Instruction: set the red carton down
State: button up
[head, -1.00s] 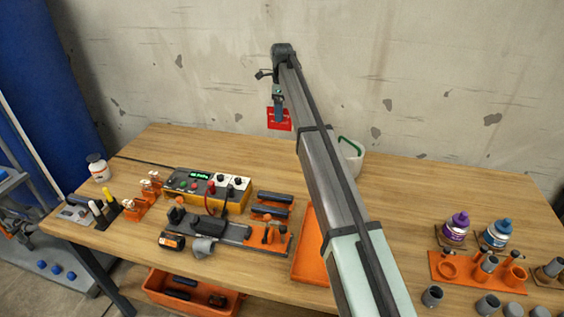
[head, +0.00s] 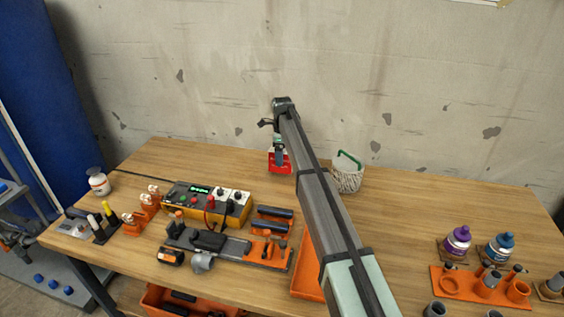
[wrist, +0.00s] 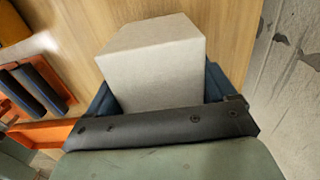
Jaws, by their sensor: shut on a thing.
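The red carton (head: 279,167) is near the back of the table in the head view, upright below my wrist. My gripper (head: 279,153) is shut on it from above. In the wrist view a pale, plain face of the carton (wrist: 155,62) shows between the two dark blue fingers (wrist: 160,95). The fingers partly cover the carton in the head view. I cannot tell whether its base touches the table (head: 400,215).
Bare wood surrounds the carton; the wall (head: 400,80) is behind.

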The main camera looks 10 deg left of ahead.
jog(key=shift+f, duration=1.7)
jog(key=shift+f, duration=0.1)
jog(key=o, duration=1.1)
notch_tip(320, 180, up, 12)
jog(key=shift+r, duration=0.15)
